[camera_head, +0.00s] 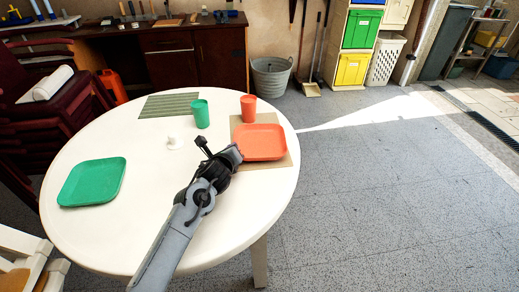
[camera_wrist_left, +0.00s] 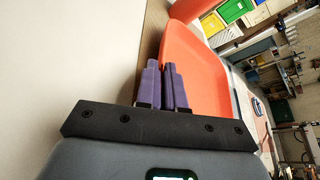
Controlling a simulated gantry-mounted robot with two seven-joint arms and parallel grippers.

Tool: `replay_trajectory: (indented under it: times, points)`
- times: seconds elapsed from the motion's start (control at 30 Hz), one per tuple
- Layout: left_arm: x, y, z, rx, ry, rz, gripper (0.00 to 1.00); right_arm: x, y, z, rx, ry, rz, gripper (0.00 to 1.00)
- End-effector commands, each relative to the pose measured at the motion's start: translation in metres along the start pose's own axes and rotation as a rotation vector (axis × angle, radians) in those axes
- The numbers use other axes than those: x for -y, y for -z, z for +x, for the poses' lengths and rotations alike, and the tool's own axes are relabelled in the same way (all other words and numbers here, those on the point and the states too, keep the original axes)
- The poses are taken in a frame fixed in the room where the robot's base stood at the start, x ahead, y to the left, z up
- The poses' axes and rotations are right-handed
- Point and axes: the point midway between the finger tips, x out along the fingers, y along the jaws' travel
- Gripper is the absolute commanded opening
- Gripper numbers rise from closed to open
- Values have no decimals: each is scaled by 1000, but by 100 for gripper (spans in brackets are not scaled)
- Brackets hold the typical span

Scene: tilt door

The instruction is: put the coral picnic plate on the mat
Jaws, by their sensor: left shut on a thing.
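The coral picnic plate (camera_head: 264,142) is at the right side of the round table, over the tan mat (camera_head: 281,164). It looks about level, and I cannot tell whether it touches the mat or is just above it. My left gripper (camera_head: 236,153) is shut on the plate's left edge. In the left wrist view the purple fingers (camera_wrist_left: 167,84) close on the rim of the coral plate (camera_wrist_left: 205,85). The tan mat's edge (camera_wrist_left: 153,35) shows beside them. My right gripper is not in view.
A coral cup (camera_head: 248,107) stands behind the plate. A green cup (camera_head: 201,113), a green striped mat (camera_head: 168,106) and a small white object (camera_head: 175,143) are further left. A green plate (camera_head: 92,181) lies at the left of the white table (camera_head: 110,235), whose front is clear.

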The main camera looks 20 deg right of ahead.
Motion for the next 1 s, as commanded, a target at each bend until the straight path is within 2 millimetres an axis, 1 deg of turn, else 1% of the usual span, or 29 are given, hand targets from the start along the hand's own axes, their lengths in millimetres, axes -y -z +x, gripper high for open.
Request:
replay_trajectory:
  times: [0.13,0.67,1.0]
  points:
    - [-3,4,2,1,0,3,0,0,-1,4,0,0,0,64]
    - [-3,5,2,1,0,4,0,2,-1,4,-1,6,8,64]
    - [-6,10,4,1,-1,3,0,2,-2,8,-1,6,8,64]
